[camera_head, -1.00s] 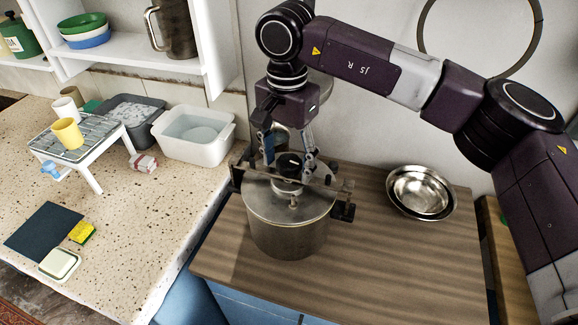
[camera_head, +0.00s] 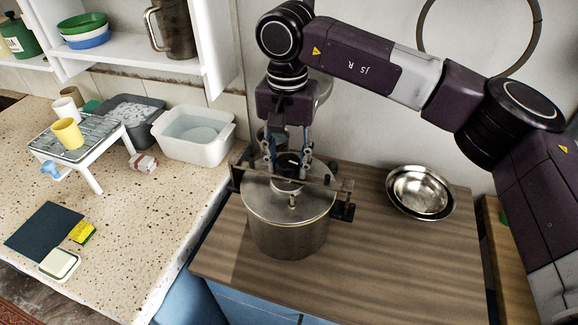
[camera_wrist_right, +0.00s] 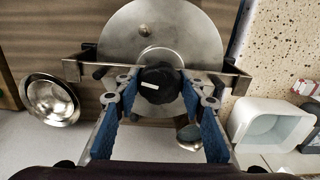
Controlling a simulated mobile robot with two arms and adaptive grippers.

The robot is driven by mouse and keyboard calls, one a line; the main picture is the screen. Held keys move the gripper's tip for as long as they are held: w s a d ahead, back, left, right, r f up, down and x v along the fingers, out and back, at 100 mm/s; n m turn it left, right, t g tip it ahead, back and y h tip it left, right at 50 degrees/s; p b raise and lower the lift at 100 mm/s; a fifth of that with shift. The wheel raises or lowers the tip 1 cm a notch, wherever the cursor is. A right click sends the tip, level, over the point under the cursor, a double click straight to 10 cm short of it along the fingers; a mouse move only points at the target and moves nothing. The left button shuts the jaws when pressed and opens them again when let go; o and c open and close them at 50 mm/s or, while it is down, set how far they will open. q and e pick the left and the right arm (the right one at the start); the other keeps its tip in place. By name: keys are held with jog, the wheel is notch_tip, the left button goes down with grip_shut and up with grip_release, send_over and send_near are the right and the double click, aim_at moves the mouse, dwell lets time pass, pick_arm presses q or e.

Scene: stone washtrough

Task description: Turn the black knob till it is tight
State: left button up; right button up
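The black knob (camera_wrist_right: 160,83), with a white mark on top, sits at the middle of a metal bar (camera_wrist_right: 88,68) that crosses the lid of a steel pot (camera_head: 290,235). In the head view the knob (camera_head: 289,162) is partly hidden by my fingers. My right gripper (camera_wrist_right: 160,88) points down over it, with one blue-padded finger on each side. In the right wrist view the pads appear to touch the knob's sides. The right gripper also shows in the head view (camera_head: 288,168). My left gripper is not in view.
The pot stands on a wooden top (camera_head: 350,265), clear in front and to the right. Nested metal bowls (camera_head: 420,192) stand at the right. A white basin (camera_head: 195,140) and a small rack (camera_head: 75,140) stand on the speckled counter at the left. A wall is close behind.

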jog(key=shift+a+f+m+b, duration=0.1)
jog(key=shift+m+b, duration=0.35)
jog(key=shift+m, duration=0.95)
jog(key=shift+c, duration=0.2)
jog(key=m+b, duration=0.1)
jog(key=m, duration=0.3)
jog(key=shift+m, duration=0.4)
jog(key=m+b, duration=0.1)
jog(key=m, duration=0.3)
jog(key=shift+m, duration=0.3)
jog(key=m, duration=0.3)
jog(key=shift+m+b, duration=0.4)
jog(key=o, duration=0.9)
